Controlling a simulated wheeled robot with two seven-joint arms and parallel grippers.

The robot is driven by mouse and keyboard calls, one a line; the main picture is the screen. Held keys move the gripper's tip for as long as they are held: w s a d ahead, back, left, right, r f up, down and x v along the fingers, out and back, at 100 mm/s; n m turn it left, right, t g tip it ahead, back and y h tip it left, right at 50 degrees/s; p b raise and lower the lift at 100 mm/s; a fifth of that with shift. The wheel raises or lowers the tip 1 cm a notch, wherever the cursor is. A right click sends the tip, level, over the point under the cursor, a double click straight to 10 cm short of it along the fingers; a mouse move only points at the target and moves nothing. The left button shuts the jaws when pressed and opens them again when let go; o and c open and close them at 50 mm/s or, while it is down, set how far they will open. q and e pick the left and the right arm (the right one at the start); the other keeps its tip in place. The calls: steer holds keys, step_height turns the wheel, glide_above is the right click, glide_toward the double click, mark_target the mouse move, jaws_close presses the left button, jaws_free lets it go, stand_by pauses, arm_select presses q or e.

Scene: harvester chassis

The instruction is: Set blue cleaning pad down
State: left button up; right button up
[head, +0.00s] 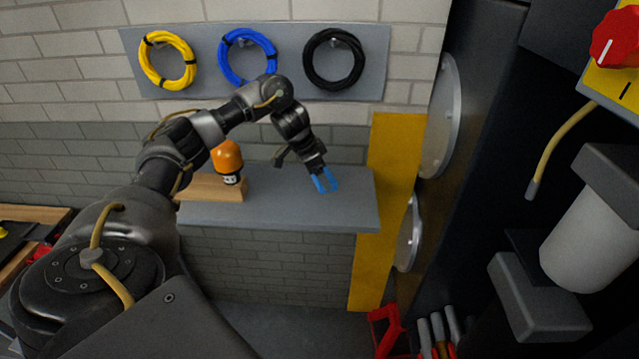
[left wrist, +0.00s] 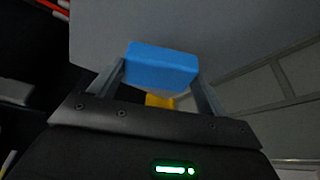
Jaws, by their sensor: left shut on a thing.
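The blue cleaning pad (head: 319,185) is between the fingers of my left gripper (head: 325,179), over the right part of the grey wall shelf (head: 290,208). In the left wrist view the blue pad (left wrist: 160,66) sits between both fingers of my left gripper (left wrist: 160,78), which is shut on it. The grey shelf surface (left wrist: 225,35) shows behind the pad there. I cannot tell whether the pad touches the shelf. My right gripper is not in view.
An orange-topped object (head: 228,158) stands on a wooden block (head: 210,188) at the shelf's left. Yellow (head: 150,72), blue (head: 226,60) and black (head: 310,60) cable coils hang above. A yellow panel (head: 385,215) borders the shelf's right end. Free shelf room surrounds the pad.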

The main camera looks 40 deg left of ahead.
mark_target(316, 177)
arm_select(q)
steer(key=shift+w+a+f, duration=0.1)
steer(key=shift+a+f, duration=0.05)
steer(key=shift+f, duration=0.75)
steer(key=shift+a+f, duration=0.1)
steer(key=shift+f, duration=0.8)
steer(key=shift+d, duration=0.1)
steer(key=o, duration=0.9)
steer(key=p+v, duration=0.2)
steer(key=v, duration=1)
steer(key=shift+w, duration=0.1)
